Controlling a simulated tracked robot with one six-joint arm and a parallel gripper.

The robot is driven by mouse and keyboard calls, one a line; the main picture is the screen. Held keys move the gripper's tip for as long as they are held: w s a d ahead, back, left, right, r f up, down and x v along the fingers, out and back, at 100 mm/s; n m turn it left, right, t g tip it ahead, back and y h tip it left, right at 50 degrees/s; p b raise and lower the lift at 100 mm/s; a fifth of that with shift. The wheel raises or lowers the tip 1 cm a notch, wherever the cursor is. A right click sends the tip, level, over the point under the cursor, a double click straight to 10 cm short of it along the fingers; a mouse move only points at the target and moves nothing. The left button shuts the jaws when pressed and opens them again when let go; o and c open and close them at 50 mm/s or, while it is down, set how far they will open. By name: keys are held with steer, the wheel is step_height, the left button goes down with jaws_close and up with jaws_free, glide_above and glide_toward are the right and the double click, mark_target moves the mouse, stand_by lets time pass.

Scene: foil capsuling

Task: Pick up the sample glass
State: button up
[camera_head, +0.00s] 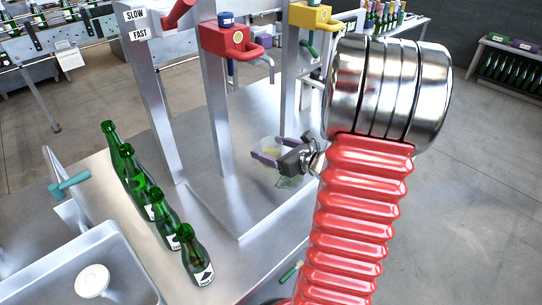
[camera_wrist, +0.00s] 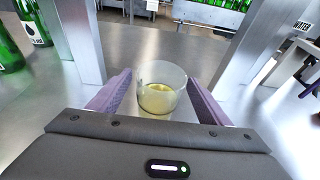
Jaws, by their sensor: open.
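The sample glass (camera_wrist: 160,92) is a clear tumbler with a little pale yellow liquid at the bottom. It stands upright on the metal bench, between the purple fingers of my gripper (camera_wrist: 155,98) in the wrist view. The gripper is open, with a small gap showing beside the glass on each side. In the head view the glass (camera_head: 268,146) is partly hidden behind the purple fingers of my gripper (camera_head: 266,160).
Several green bottles (camera_head: 153,200) stand in a row on the bench at left. Metal posts (camera_head: 217,115) rise close to the glass, carrying a red head (camera_head: 228,38) and a yellow head (camera_head: 310,17). A sink (camera_head: 75,270) is at front left.

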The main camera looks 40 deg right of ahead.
steer(key=shift+c, duration=0.5)
steer(key=c, duration=1.2)
steer(key=shift+r, duration=0.25)
step_height(320, 180, up, 10)
steer(key=shift+f, duration=0.25)
stand_by(0.4)
stand_by(0.7)
